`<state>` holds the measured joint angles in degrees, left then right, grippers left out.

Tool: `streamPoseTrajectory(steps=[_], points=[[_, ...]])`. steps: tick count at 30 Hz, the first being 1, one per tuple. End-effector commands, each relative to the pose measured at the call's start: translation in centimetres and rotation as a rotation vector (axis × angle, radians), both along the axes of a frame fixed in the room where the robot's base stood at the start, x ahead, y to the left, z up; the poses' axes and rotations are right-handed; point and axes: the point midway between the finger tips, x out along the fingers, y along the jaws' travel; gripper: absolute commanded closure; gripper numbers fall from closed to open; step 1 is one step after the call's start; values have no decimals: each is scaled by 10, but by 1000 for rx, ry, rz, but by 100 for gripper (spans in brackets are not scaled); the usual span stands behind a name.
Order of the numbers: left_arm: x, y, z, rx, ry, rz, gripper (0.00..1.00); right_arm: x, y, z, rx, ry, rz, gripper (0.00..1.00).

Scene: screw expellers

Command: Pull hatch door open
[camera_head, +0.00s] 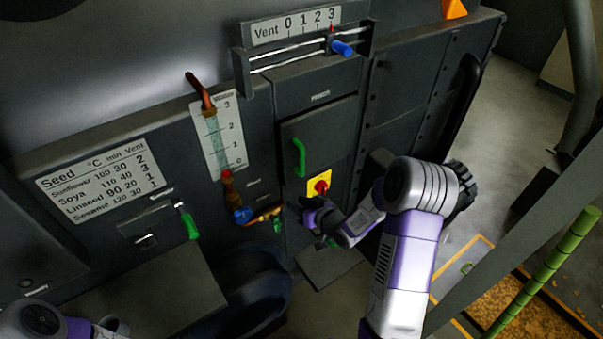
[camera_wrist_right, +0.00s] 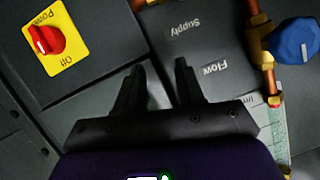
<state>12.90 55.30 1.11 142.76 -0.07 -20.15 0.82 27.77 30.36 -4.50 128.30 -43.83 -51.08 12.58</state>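A dark panel door (camera_head: 325,130) with a vertical green handle (camera_head: 299,157) is set in the machine front, closed. A second green handle (camera_head: 189,224) is on a small hatch (camera_head: 150,225) further left, below the seed chart; it also looks closed. I cannot tell which one is the task's hatch. My right gripper (camera_head: 318,217) is below the red power switch, apart from both handles. In the right wrist view its two dark fingers (camera_wrist_right: 158,82) are parted with nothing between them. Of my left arm only a part shows at the bottom left; its gripper is not visible.
A red rotary switch (camera_head: 320,187) on a yellow plate is close above my right gripper. A blue-handled valve (camera_head: 242,215) on copper pipe is to its left. The vent slider with a blue knob (camera_head: 342,48) is above. Open floor (camera_head: 510,110) lies to the right.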

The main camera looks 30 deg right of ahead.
Motion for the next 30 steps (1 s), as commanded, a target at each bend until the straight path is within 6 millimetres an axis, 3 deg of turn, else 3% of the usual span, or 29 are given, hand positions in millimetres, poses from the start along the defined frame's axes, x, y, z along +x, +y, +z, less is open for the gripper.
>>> streamPoseTrajectory(steps=[1, 3, 6, 9, 14, 24, 30], points=[[0, 0, -19, 0, -1, 0, 57, 5, -25, 17, -43, -111, 7, 62], [1, 0, -29, 0, -1, 0, 57, 5, -45, 48, -91, -233, 37, 62], [1, 0, -38, 0, -2, 1, 57, -1, -62, 79, -146, -347, 80, 62], [1, 0, -42, 0, -2, 0, 57, -6, -68, 96, -176, -405, 111, 62], [1, 0, -44, 0, -2, 0, 57, 6, -65, 103, -186, -426, 130, 62], [1, 0, -51, 0, -2, 0, 57, 55, -51, 102, -185, -423, 127, 62], [1, 0, -52, 0, -2, 0, 57, 64, -48, 103, -185, -421, 126, 62]])
